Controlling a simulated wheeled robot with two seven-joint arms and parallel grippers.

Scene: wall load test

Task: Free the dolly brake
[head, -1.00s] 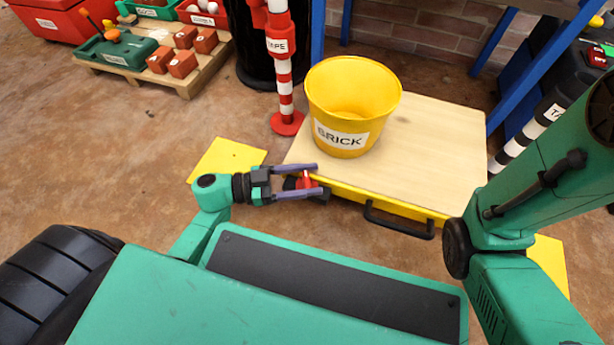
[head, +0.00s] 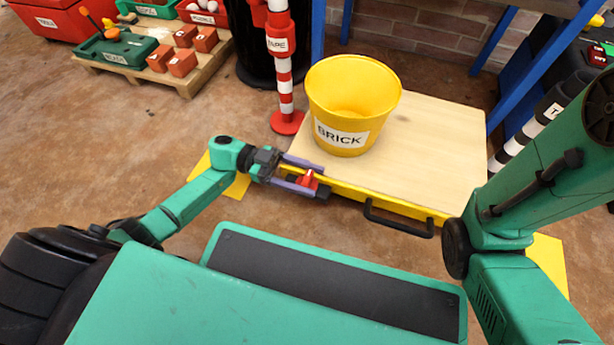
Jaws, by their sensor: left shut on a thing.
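The dolly (head: 445,150) has a pale wooden deck with a yellow front edge and a black handle (head: 398,223). A yellow bucket (head: 352,95) labelled BRICK stands upright on its left part. The red brake lever (head: 308,180) is at the dolly's front left corner. My left gripper (head: 306,177) is there with its two purple fingers on either side of the lever, shut on it. The lever's lower part is partly hidden by the fingers. My right arm (head: 500,200) comes in at the right; its gripper is out of view.
A red and white post (head: 284,75) stands behind the dolly on the left. A pallet (head: 190,80) with orange blocks and green trays lies at the back left. Blue table legs (head: 535,75) rise behind right. Yellow floor patches (head: 548,262) flank the dolly.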

